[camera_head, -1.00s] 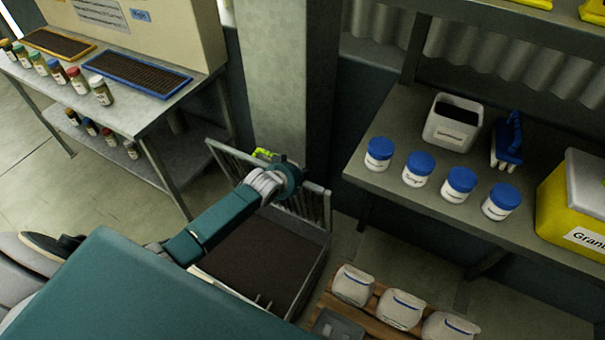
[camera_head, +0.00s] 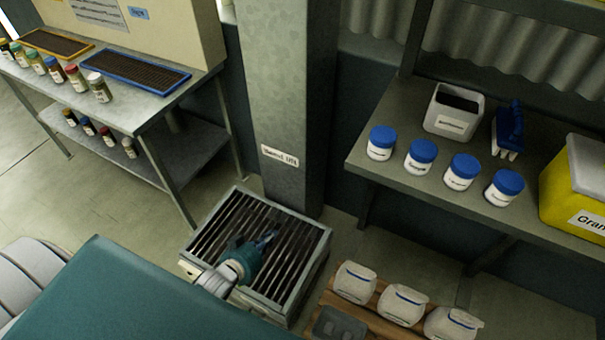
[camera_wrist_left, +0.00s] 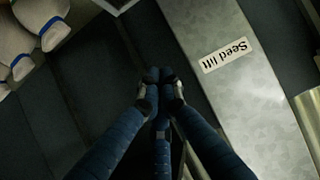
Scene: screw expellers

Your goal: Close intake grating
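The intake grating (camera_head: 222,232), a metal frame with dark slats, lies flat over the top of the intake box (camera_head: 313,283) at the foot of the grey pillar. My left gripper (camera_head: 266,240) is over the middle of the grating in the head view and hides part of the slats. Whether it touches them I cannot tell. In the left wrist view the fingertips of my left gripper (camera_wrist_left: 160,80) are together, with nothing visible between them. My right gripper is in neither view.
The pillar (camera_head: 285,100) with a "Seed lift" label (camera_wrist_left: 225,56) rises right behind the box. White sacks (camera_head: 403,305) lie on a pallet to the right. A shelf (camera_head: 400,200) with blue-lidded jars (camera_head: 421,156) is beyond. A metal table (camera_head: 150,110) stands at the left, with open floor before it.

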